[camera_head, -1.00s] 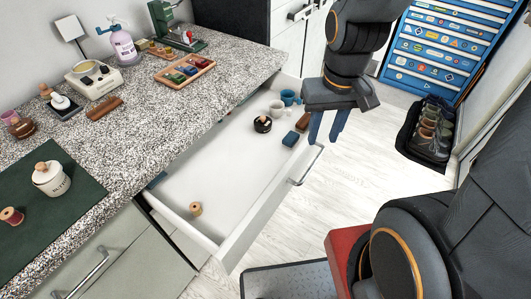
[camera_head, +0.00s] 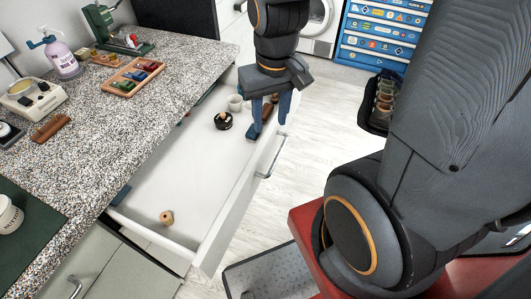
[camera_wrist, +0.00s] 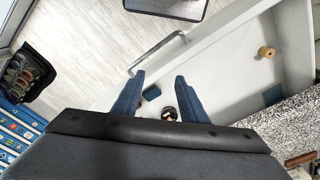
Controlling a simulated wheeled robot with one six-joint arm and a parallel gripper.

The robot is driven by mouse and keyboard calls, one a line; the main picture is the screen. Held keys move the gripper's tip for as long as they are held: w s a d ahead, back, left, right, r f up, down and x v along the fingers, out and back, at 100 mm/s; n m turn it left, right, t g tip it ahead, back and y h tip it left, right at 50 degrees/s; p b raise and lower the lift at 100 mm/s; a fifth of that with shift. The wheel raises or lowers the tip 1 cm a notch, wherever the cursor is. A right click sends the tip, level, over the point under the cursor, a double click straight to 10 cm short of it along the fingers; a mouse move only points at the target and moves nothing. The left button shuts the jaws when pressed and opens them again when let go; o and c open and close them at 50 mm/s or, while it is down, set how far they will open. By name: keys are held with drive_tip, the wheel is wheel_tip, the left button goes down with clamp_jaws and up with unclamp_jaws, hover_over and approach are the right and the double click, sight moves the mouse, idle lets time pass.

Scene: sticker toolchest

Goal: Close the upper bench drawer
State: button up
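The upper bench drawer (camera_head: 170,190) is pulled far out from under the granite-topped bench (camera_head: 110,135). Its front has a metal bar handle (camera_head: 270,157), which also shows in the wrist view (camera_wrist: 157,52). My gripper (camera_head: 268,130) is open with two blue fingers pointing down, over the far front part of the drawer. In the wrist view its fingers (camera_wrist: 157,95) are apart with nothing held between them; the handle lies beyond their tips. Inside the drawer are a wooden spool (camera_head: 167,217), a black round item (camera_head: 223,121) and a light cup (camera_head: 235,103).
A wooden tray (camera_head: 132,77), a spray bottle (camera_head: 61,55) and a green tool (camera_head: 108,30) stand on the bench. A dark tray with several shoes or cups (camera_head: 383,100) lies on the floor near a blue tool chest (camera_head: 380,35). The floor before the drawer is mostly clear.

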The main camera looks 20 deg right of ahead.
drive_tip(key=shift+d, duration=0.1)
drive_tip(key=c, duration=0.3)
drive_tip(key=w+d+f+m+y, duration=0.1)
drive_tip(key=d+f+m, duration=0.1)
drive_tip(key=m, duration=0.1)
drive_tip(key=d+f+m+g+y+b, duration=0.1)
drive_tip(key=d+f+m, duration=0.1)
drive_tip(key=m, duration=0.1)
drive_tip(key=w+d+f+m+g+y+b, duration=0.1)
drive_tip(key=d+m, duration=0.1)
drive_tip(key=m, duration=0.1)
drive_tip(key=shift+w+d+f+y, duration=0.35)
drive_tip(key=shift+d+f+y, duration=0.05)
clamp_jaws()
drive_tip(key=m+t+y+b, duration=0.3)
drive_tip(key=m+t+y, duration=0.6)
drive_tip(key=m, duration=0.9)
approach(299, 95)
drive_tip(key=a+p, duration=0.1)
drive_tip(key=a+t+h+p, duration=0.1)
drive_tip(key=a, duration=0.1)
drive_tip(key=w+a+f+t+h+p, duration=0.1)
drive_tip(key=shift+a, duration=0.4)
drive_tip(key=shift+p+x, duration=0.4)
drive_tip(key=shift+x, duration=0.4)
